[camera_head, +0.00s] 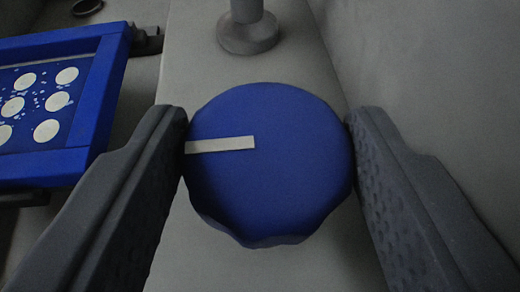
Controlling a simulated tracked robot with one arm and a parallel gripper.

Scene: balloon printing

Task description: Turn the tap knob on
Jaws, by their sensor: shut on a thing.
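The blue tap knob (275,185) is in the middle of the view, large and round with a scalloped edge. A white line mark (220,145) on its top runs from about the centre to the left edge, nearly level in the picture. My gripper (267,120) has one dark textured finger on each side of the knob. Both fingers touch its rim, and the gripper is shut on it. The knob's underside and stem are hidden.
A grey post with a round foot (248,35) stands just behind the knob on a light grey surface (190,75). A blue-framed panel (115,75) with white discs is at the left. A grey wall (430,70) rises at the right. A small dark ring (87,7) lies at the top left.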

